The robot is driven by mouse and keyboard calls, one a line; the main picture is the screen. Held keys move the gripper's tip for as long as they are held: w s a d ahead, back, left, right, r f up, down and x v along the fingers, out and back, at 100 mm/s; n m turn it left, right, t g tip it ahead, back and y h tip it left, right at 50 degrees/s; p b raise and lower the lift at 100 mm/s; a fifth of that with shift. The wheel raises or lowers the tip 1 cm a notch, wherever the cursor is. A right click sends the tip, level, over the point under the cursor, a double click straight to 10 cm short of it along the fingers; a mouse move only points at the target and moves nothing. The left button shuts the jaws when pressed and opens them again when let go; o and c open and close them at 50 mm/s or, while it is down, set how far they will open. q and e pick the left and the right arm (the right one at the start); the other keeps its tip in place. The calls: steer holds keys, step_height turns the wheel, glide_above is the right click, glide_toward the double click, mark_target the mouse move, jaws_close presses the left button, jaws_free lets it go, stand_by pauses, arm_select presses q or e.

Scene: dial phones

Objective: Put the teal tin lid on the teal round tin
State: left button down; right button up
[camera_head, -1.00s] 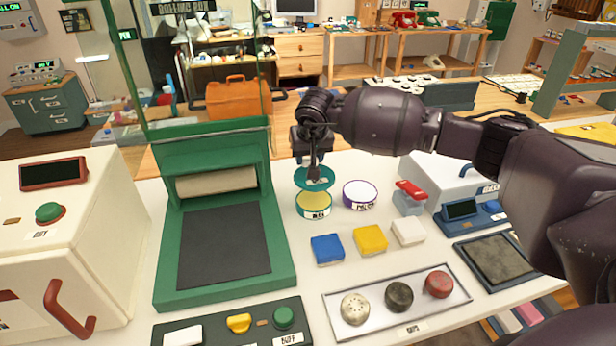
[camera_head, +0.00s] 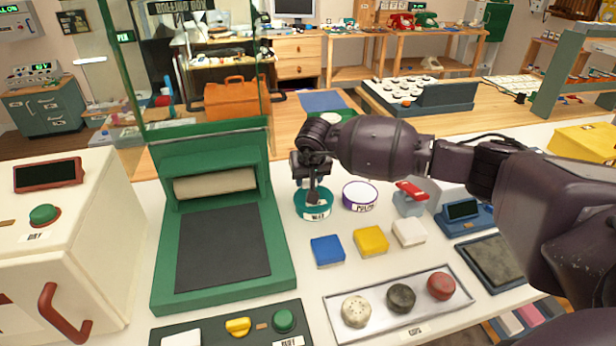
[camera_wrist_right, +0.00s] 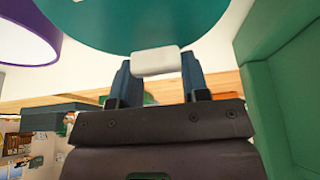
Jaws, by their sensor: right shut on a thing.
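The teal round tin (camera_head: 317,215), with a white label on its front, stands on the white worktop behind the blue block. The teal tin lid (camera_head: 301,202) lies over the tin's mouth and covers the yellow inside. I cannot tell whether its rim is fully seated. My right gripper (camera_head: 314,197) points down from above and is shut on the lid's knob. In the right wrist view the white knob (camera_wrist_right: 155,62) sits between the two fingers, with the teal lid (camera_wrist_right: 130,22) beyond. My left gripper is not in view.
A purple-rimmed white tin (camera_head: 360,196) stands close on the right. The green press (camera_head: 168,235) is close on the left. Blue (camera_head: 327,250), yellow (camera_head: 371,240) and white (camera_head: 408,232) blocks lie in front. A tray (camera_head: 455,306) of round caps is nearer.

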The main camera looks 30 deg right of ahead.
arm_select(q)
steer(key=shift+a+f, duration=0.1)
arm_select(e)
steer(key=o, duration=0.9)
steer(key=shift+f, duration=0.15)
steer(key=shift+r, duration=0.3)
arm_select(q)
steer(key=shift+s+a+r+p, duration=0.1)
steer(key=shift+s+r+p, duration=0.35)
steer(key=shift+p, duration=0.5)
arm_select(e)
steer(key=v, duration=1.1)
steer(key=shift+r, duration=0.4)
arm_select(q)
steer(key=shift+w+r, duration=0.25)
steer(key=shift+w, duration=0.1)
arm_select(e)
steer(key=shift+s+a, duration=0.1)
steer(key=shift+s, duration=0.05)
